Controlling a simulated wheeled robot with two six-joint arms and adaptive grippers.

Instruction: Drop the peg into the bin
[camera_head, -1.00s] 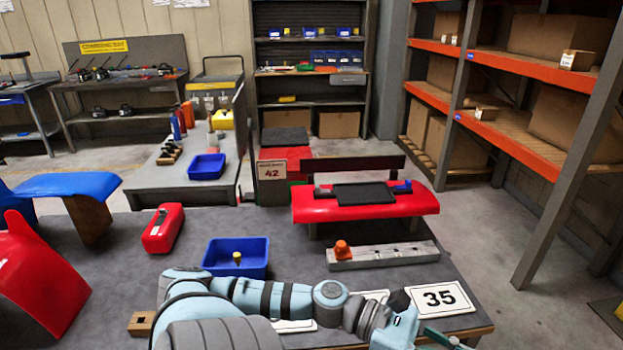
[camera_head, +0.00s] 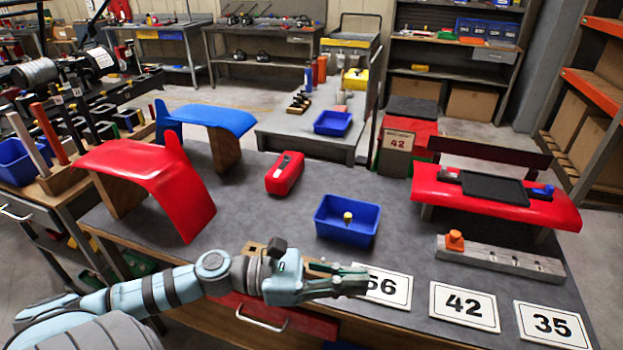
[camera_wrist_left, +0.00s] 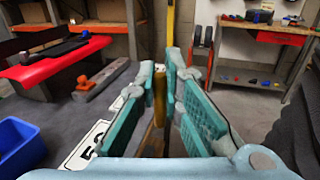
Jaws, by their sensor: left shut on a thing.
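My left gripper (camera_head: 345,281) is over the front edge of the table, beside the 56 card. In the left wrist view its fingers (camera_wrist_left: 168,100) are shut on a brass-coloured peg (camera_wrist_left: 159,95), which stands upright between the pads. I cannot make out this peg in the head view. The blue bin (camera_head: 330,232) sits on the grey table, behind the gripper and apart from it. A small yellow piece (camera_head: 347,217) is inside the bin. The bin also shows at the left edge of the left wrist view (camera_wrist_left: 18,140). My right gripper is not in view.
Number cards 42 (camera_head: 464,306) and 35 (camera_head: 553,328) lie along the front edge. A grey rail (camera_head: 500,261) with an orange piece lies at right, before a red stand (camera_head: 440,190). A red canister (camera_head: 285,174) and red fairing (camera_head: 160,185) stand left. The table around the bin is clear.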

